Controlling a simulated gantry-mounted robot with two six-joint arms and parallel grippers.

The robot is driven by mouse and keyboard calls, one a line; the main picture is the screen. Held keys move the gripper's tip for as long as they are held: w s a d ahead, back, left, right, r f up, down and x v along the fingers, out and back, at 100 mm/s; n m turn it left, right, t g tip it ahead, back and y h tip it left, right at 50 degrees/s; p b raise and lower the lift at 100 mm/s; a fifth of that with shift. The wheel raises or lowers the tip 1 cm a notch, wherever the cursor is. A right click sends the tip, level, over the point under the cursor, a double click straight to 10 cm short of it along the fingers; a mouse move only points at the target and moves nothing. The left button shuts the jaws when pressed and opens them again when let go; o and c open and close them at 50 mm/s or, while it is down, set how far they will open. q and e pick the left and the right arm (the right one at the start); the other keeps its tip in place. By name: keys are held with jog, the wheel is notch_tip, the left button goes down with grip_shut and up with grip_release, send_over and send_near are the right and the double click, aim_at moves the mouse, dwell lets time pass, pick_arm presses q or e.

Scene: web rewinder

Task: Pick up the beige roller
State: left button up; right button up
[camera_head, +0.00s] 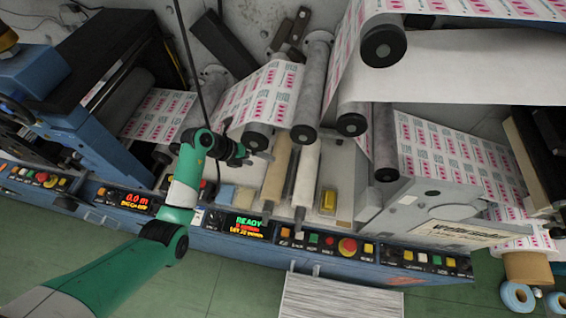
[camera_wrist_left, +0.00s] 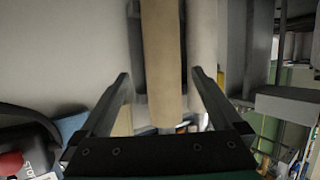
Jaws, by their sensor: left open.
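The beige roller (camera_head: 278,172) lies on the machine's bed in the head view, beside a paler, whitish roller (camera_head: 305,176) on its right. In the left wrist view the beige roller (camera_wrist_left: 162,60) runs up and down the middle, with the pale roller (camera_wrist_left: 203,45) on its right. My left gripper (camera_head: 262,155) is at the left side of the beige roller in the head view. In the left wrist view its two fingers (camera_wrist_left: 160,76) are spread, one on each side of the beige roller. I cannot tell whether they touch it. My right gripper is not in view.
Printed web runs over several grey rollers (camera_head: 312,95) behind and above. The control panel (camera_head: 247,225) lies along the front. A yellow block (camera_head: 328,201) sits right of the pale roller, and a blue-grey pad (camera_head: 226,194) lies left of the beige roller.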

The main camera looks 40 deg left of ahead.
aim_at(273, 164)
pick_arm(q)
jog(key=b+x, duration=0.2)
jog(key=x, duration=0.3)
jog(key=shift+w+f, duration=0.2)
jog(key=shift+f, duration=0.1)
jog(key=b+x, duration=0.3)
jog(key=x, duration=0.2)
jog(key=shift+w+d, duration=0.1)
jog(key=shift+d, duration=0.1)
jog(key=shift+c, duration=0.3)
grip_shut()
jog(key=shift+r, duration=0.15)
